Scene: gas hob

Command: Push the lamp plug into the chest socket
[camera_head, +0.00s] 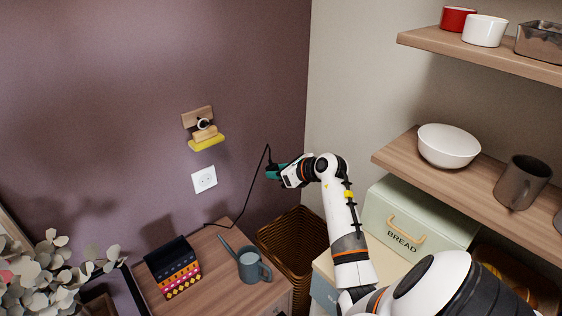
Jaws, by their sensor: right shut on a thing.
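The white wall socket (204,179) sits on the purple wall above the wooden chest (218,262). My right gripper (272,172), with teal fingertips, is shut on the lamp plug to the right of the socket, clearly apart from it. The plug itself is largely hidden between the fingers and too small to make out. Its black cord (248,194) loops up by the fingertips, then runs down to the chest top. No lamp can be made out. My left gripper is out of view.
A wall holder with a yellow piece (206,143) hangs above the socket. A wicker basket (285,245) stands below my right arm. Shelves and a bread box (416,220) are at right.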

